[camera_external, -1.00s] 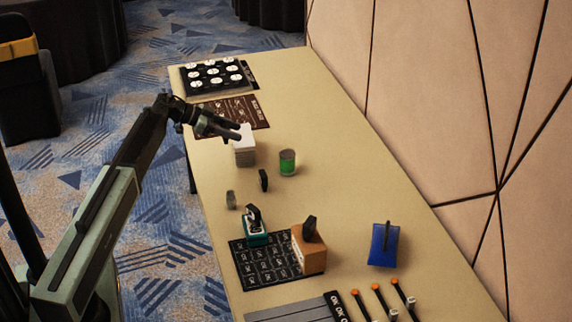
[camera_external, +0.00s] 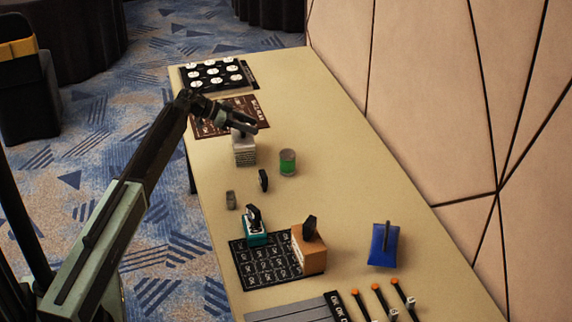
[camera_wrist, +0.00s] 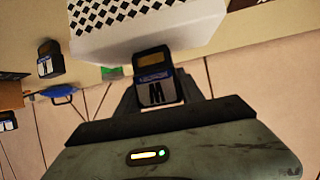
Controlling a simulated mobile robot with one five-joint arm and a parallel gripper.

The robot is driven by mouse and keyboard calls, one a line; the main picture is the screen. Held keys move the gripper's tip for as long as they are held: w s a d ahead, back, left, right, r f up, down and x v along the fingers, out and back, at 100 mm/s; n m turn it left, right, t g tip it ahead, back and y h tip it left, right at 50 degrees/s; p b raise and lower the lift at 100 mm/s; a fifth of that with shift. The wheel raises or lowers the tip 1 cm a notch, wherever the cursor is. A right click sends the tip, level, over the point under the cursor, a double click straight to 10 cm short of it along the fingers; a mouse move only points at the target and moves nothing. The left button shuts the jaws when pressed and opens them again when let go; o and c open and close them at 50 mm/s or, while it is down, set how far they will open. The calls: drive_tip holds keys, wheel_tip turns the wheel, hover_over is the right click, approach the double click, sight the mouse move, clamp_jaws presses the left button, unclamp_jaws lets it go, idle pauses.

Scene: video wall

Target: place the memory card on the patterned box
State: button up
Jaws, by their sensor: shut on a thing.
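The patterned box (camera_external: 244,155) is a small pale block with a dark pattern, on the table's left side. In the wrist view the white box (camera_wrist: 150,25) with black diamonds fills the top. My gripper (camera_external: 250,129) is just above the box, its fingers angled down to the right. In the wrist view my gripper (camera_wrist: 155,90) is shut on a dark memory card (camera_wrist: 155,92) with a white and blue label and an "M". The card shows at the box's edge; I cannot tell whether they touch. In the external view I cannot make the card out.
A green jar (camera_external: 288,162) stands right of the box. A small black item (camera_external: 263,180) and a grey item (camera_external: 231,200) stand nearer. An orange box (camera_external: 309,252), a teal holder (camera_external: 256,232) and a blue item (camera_external: 384,245) are further forward. A brown card (camera_external: 222,117) lies behind.

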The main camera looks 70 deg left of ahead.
drive_tip(key=shift+f, duration=0.15)
drive_tip(key=o, duration=1.3)
drive_tip(key=shift+o, duration=0.2)
drive_tip(key=shift+r, duration=0.25)
drive_tip(key=p+v, duration=0.5)
drive_tip(key=v, duration=0.7)
drive_tip(key=shift+p, duration=0.4)
